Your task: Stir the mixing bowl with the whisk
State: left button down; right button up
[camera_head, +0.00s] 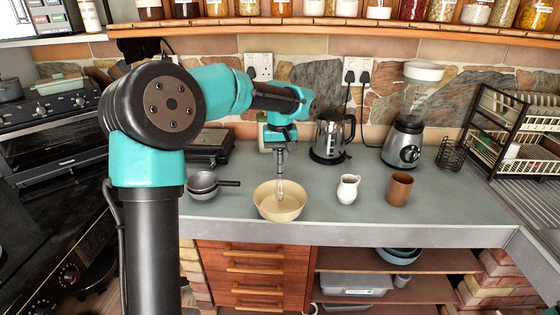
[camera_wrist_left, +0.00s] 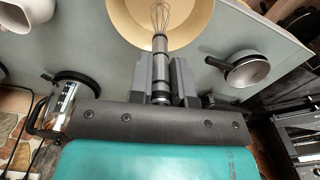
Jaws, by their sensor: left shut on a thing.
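The mixing bowl (camera_head: 279,207) is wide and cream-coloured and stands on the grey counter near its front edge. My left gripper (camera_head: 280,146) is above the bowl, shut on the handle of the whisk (camera_head: 280,188). The whisk points down, with its wire end within the bowl's outline; I cannot tell whether it touches the bottom. In the left wrist view the whisk (camera_wrist_left: 159,45) sits between the fingers of the gripper (camera_wrist_left: 160,80), with its wires over the bowl (camera_wrist_left: 196,22). My right gripper is not in view.
A kettle (camera_head: 328,137), a blender (camera_head: 404,140) and a dish rack (camera_head: 510,130) are further back or right. Counter between bowl and jug is clear.

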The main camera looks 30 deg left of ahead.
pick_arm(q)
jog(key=shift+r, duration=1.8)
